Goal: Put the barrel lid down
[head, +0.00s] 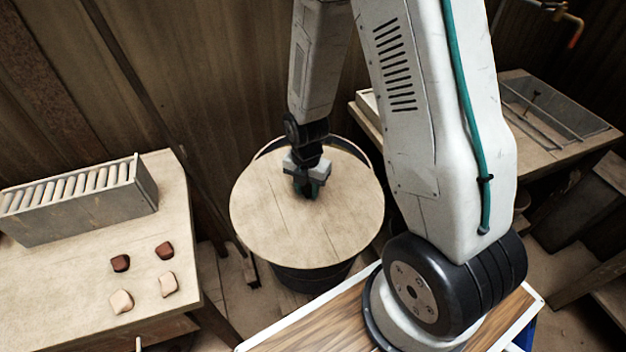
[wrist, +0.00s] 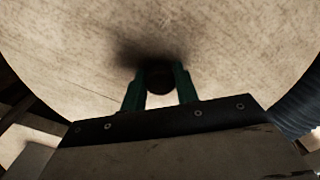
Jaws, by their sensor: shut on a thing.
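The barrel lid (head: 275,225) is a round pale wooden disc in the middle of the head view. It lies over the dark barrel (head: 310,278), and the barrel's rim shows behind the lid's far edge, so the lid looks shifted toward the camera. Whether it touches the rim I cannot tell. My gripper (head: 308,188) points down at the lid's middle. In the wrist view its green fingers (wrist: 160,85) are shut on a dark round knob (wrist: 159,80) on the lid (wrist: 230,50).
A wooden table (head: 75,270) at left holds a grey slotted rack (head: 75,203) and several small brown and cream pieces. A second bench (head: 530,140) with a grey basin stands at right. A wooden wall is close behind the barrel.

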